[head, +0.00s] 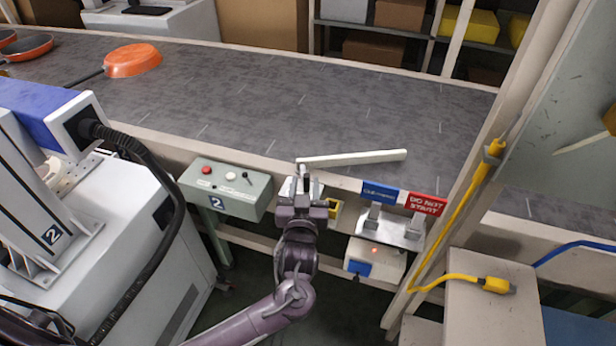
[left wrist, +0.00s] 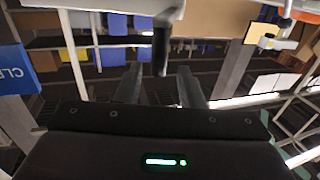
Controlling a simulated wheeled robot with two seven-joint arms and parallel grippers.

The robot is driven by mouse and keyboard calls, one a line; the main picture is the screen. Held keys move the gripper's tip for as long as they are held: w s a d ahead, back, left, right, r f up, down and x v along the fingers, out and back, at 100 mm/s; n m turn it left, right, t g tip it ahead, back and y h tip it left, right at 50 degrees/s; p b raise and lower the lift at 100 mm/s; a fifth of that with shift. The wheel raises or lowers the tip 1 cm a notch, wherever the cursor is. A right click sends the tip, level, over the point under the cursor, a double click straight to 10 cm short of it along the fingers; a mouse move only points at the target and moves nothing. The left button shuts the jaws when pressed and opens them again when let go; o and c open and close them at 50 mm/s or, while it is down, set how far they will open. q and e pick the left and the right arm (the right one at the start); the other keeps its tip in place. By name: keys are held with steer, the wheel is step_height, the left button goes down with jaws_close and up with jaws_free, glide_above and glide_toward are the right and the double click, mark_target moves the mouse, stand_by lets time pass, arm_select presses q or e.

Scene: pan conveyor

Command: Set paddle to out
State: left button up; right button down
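The paddle (head: 362,158) is a long pale bar lying out over the near part of the grey belt, pointing right from its pivot end at the belt's near edge. My left gripper (head: 303,184) is at that pivot end, over the near rail. In the left wrist view my left gripper's two fingers (left wrist: 160,88) stand apart. A dark upright post or handle (left wrist: 161,52) shows between and beyond them, with no finger visibly touching it. How deep it sits between the fingers I cannot tell. My right gripper is not in view.
The belt (head: 300,110) carries an orange pan (head: 133,60) and more pans at far left. A green control box (head: 226,190) stands left of my gripper. Blue and red signs (head: 425,204) stand right of it. A yellow cable (head: 468,215) runs along the right post.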

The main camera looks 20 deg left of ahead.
mark_target(306, 180)
arm_select(q)
steer(key=shift+x, duration=1.6)
steer(key=shift+d, duration=0.1)
steer(key=shift+c, duration=0.4)
jaws_close()
